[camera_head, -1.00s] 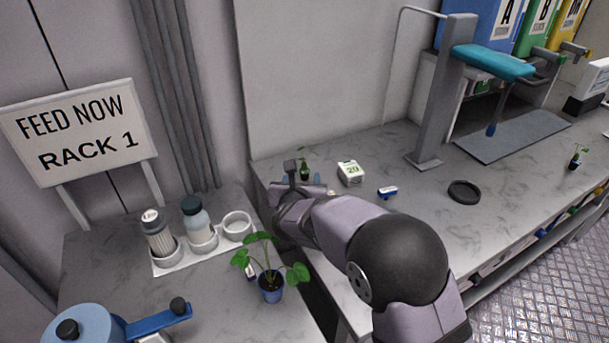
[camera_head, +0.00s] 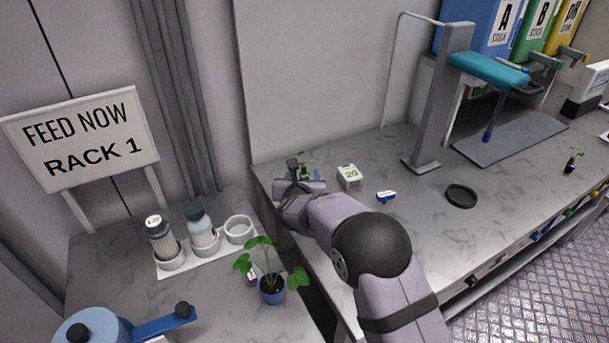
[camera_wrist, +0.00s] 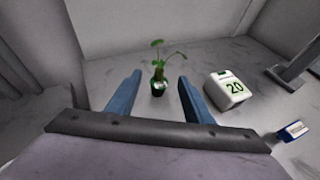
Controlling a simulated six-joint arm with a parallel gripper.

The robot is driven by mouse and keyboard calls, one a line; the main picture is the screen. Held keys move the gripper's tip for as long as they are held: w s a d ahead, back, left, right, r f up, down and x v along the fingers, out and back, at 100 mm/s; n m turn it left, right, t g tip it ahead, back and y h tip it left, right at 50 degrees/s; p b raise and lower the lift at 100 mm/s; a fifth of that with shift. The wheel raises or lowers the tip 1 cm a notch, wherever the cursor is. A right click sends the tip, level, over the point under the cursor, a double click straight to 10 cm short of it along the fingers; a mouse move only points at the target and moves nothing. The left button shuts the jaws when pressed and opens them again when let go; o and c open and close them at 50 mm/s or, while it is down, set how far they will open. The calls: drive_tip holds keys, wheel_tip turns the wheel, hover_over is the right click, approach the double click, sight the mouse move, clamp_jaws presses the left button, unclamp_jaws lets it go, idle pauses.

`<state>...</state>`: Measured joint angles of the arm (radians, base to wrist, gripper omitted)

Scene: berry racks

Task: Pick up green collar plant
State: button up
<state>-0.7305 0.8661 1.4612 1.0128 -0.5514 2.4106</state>
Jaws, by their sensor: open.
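A small potted plant (camera_wrist: 158,75) with a dark green pot stands upright on the counter, between and just beyond the fingertips in the wrist view. A pale tag or mark shows on its pot. In the head view the plant (camera_head: 304,172) is partly hidden by my gripper. My gripper (camera_wrist: 160,92) is open, with one blue finger on each side of the plant's line and nothing held. In the head view my gripper (camera_head: 302,179) is at the counter's back left corner.
A white box marked 20 (camera_head: 348,176) stands right of the plant. A small blue-and-white block (camera_head: 386,196) and a black ring (camera_head: 461,196) lie farther right. A blue-potted plant (camera_head: 271,287) stands on the left counter. Another small plant (camera_head: 572,161) stands far right.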

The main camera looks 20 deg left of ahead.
drive_tip(key=shift+w+a+f, duration=0.1)
drive_tip(key=shift+w+f, duration=0.15)
drive_tip(key=shift+w, duration=0.4)
drive_tip(key=shift+c, duration=0.6)
drive_tip(key=c, duration=1)
drive_tip(key=shift+r, duration=0.1)
